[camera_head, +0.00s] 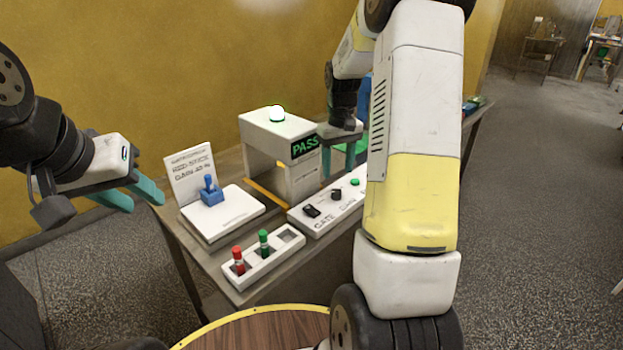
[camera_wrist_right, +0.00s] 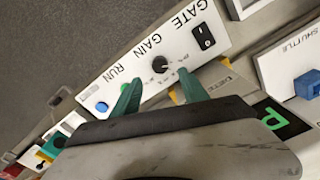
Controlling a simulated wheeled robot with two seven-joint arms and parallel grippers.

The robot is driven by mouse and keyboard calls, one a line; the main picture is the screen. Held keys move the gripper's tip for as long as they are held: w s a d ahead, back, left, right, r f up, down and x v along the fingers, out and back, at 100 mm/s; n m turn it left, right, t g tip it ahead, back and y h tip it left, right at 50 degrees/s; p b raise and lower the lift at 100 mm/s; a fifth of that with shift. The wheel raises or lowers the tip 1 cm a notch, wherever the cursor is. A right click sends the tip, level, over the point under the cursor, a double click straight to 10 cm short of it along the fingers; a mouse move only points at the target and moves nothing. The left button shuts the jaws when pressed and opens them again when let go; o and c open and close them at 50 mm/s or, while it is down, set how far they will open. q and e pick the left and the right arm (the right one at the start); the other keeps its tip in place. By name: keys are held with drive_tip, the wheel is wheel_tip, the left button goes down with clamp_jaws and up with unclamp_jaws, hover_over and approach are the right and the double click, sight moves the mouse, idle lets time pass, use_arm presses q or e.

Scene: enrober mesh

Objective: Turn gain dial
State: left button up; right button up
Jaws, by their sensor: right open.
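The gain dial (camera_head: 336,194) is a small black knob on the white control panel (camera_head: 325,215), beside the word GAIN. In the right wrist view the dial (camera_wrist_right: 160,65) shows a light pointer mark and printed marks around it. My right gripper (camera_wrist_right: 158,86) is open; its two teal fingers straddle the line to the dial, and I see no contact. In the head view my right gripper (camera_head: 343,148) is above and behind the panel, partly hidden by my arm. My left gripper (camera_head: 147,204) is open and empty, left of the table.
A black GATE switch (camera_head: 311,211) and a green button (camera_head: 355,182) flank the dial. A detector arch (camera_head: 270,140) with a lit PASS display stands behind.

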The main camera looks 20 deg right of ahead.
sight(336, 191)
wheel_tip(336, 191, down, 8)
drive_tip(key=shift+r, duration=0.25)
clamp_jaws()
idle(0.3)
